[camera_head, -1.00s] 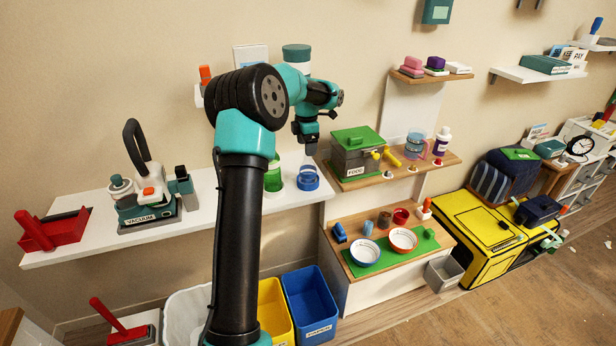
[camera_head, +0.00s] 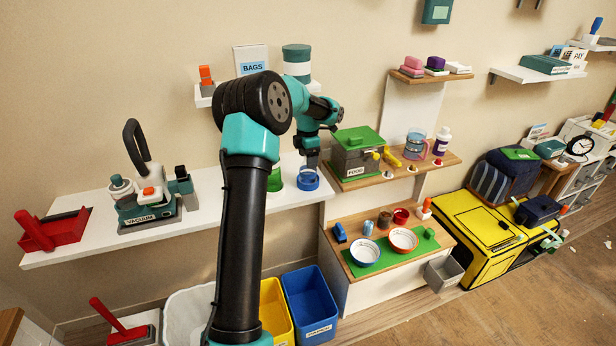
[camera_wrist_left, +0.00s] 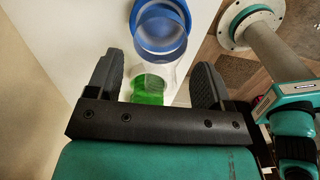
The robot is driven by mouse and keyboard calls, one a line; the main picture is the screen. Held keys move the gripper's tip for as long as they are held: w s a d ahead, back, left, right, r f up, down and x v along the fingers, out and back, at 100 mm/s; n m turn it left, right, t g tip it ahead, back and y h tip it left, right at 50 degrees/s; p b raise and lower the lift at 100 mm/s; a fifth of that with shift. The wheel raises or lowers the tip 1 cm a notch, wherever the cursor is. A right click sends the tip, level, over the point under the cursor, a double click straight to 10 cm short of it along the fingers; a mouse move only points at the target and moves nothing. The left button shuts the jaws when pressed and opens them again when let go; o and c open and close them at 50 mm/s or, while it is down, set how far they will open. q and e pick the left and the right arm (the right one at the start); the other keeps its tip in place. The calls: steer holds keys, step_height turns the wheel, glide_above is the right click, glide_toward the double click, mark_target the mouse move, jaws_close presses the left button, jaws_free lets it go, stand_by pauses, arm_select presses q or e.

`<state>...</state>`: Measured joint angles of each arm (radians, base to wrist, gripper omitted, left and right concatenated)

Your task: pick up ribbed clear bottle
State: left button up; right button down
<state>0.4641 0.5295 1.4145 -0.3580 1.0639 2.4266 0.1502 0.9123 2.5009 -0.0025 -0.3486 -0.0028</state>
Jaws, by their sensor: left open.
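My left gripper (camera_head: 311,166) is open, pointing down above the white shelf, just over a blue-ringed clear container (camera_head: 308,182). In the left wrist view my open fingers (camera_wrist_left: 158,66) stand on either side of a clear see-through body (camera_wrist_left: 165,72), with no clear contact. The blue-ringed container (camera_wrist_left: 160,28) is just beyond it. A green piece (camera_wrist_left: 148,90) shows through or behind the clear body, near the gripper's palm. A green container (camera_head: 274,180) stands left of the blue one, partly behind my arm. I cannot make out ribs, nor tell which clear part is the bottle.
The white shelf (camera_head: 215,208) also carries a vacuum toy (camera_head: 146,204) and a red dustpan (camera_head: 52,230) at left. A grey FOOD box (camera_head: 356,158) with a green lid stands close on the right. Yellow (camera_head: 275,310) and blue (camera_head: 311,305) bins are below.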

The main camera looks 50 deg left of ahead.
arm_select(q)
steer(key=c, duration=1.2)
steer(key=shift+r, duration=0.1)
steer(key=shift+c, duration=0.2)
steer(key=shift+r, duration=1.7)
steer(key=s+d+r, duration=0.1)
steer(key=s+d, duration=0.9)
steer(key=d, duration=0.2)
steer(key=shift+s+r, duration=0.25)
steer(key=shift+s, duration=0.05)
